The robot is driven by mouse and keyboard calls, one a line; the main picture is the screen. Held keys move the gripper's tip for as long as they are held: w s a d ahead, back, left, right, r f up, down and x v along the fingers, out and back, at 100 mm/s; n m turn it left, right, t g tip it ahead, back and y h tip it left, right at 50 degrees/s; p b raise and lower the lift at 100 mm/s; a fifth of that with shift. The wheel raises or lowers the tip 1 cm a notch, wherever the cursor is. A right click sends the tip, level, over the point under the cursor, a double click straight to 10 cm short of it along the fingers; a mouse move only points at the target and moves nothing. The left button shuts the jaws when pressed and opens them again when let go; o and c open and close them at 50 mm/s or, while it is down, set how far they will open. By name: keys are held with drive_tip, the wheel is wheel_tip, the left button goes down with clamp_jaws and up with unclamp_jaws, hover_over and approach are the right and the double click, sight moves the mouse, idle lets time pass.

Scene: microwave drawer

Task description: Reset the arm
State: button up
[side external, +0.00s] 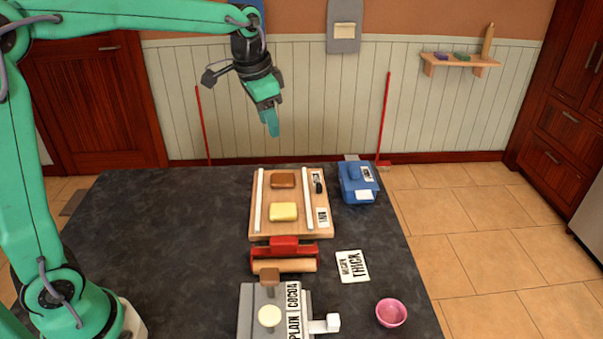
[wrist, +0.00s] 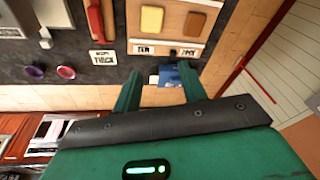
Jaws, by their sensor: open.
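My green arm reaches in from the left in the side external view. My gripper (side external: 272,130) hangs above the far part of the dark table, pointing down, over and behind the wooden board. In the wrist view my gripper (wrist: 158,90) shows two green fingers spread apart with nothing held between them. The blue box (wrist: 175,76) shows between and beyond the fingers, well below them. No object touches the fingers.
The dark table (side external: 140,225) holds a wooden board (side external: 262,220) with a brown block (side external: 283,180) and a yellow block (side external: 283,212). A blue box (side external: 357,183), red roller (side external: 285,250), "THICK" card (side external: 352,266), pink bowl (side external: 391,312) and grey stand (side external: 247,305) are nearby. The table's left side is clear.

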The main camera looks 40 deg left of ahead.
drive_tip(key=s+f+n+t, duration=0.2)
drive_tip(key=s+n+t, duration=0.1)
drive_tip(key=s, duration=2)
drive_tip(key=shift+a+f+n, duration=0.3)
drive_tip(key=shift+n, duration=0.6)
